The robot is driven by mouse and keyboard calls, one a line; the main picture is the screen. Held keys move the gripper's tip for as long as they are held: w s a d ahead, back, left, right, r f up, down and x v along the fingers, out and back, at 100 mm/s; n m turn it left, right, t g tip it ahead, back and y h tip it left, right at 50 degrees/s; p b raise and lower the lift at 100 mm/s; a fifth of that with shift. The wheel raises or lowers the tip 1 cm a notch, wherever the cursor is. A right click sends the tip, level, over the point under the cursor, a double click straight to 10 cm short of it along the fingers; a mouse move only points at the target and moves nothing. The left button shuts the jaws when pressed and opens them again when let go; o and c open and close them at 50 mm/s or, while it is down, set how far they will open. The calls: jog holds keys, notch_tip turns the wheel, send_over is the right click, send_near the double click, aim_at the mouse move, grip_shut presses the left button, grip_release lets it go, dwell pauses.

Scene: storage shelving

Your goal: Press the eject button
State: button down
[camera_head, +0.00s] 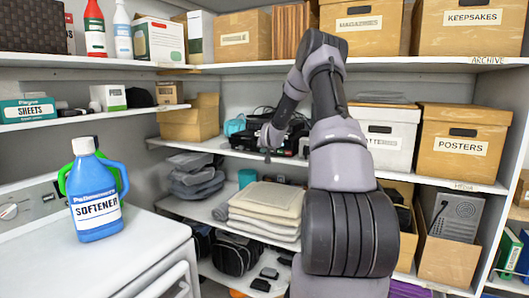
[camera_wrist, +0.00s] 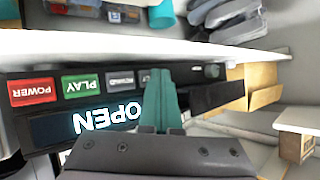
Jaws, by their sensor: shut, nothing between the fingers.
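A black media player (camera_head: 292,140) stands on the middle shelf in the head view. In the wrist view its front appears upside down, with a red POWER button (camera_wrist: 33,91), a green PLAY button (camera_wrist: 82,85) and a grey button (camera_wrist: 120,80) in a row. A dark button (camera_wrist: 145,77) beside them is partly hidden by my fingers, and its label cannot be read. The display (camera_wrist: 88,124) reads OPEN. My gripper (camera_wrist: 159,73) is shut and empty, its teal fingertips at this dark button's edge; contact cannot be judged. My gripper also shows in the head view (camera_head: 267,155).
The white shelf edge (camera_wrist: 150,48) runs close to the fingertips. A dark flap or panel (camera_wrist: 217,97) juts beside the fingers. A cardboard box (camera_head: 190,120) stands left of the player and a white box (camera_head: 384,135) right. A softener bottle (camera_head: 94,200) stands on the washer at left.

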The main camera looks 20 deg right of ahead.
jog(key=shift+a, duration=0.1)
jog(key=shift+s+a, duration=0.5)
dwell(0.3)
jog(key=shift+s+a, duration=0.8)
jog(key=shift+a, duration=0.2)
jog(key=shift+s+a, duration=0.75)
jog(key=shift+a, duration=0.25)
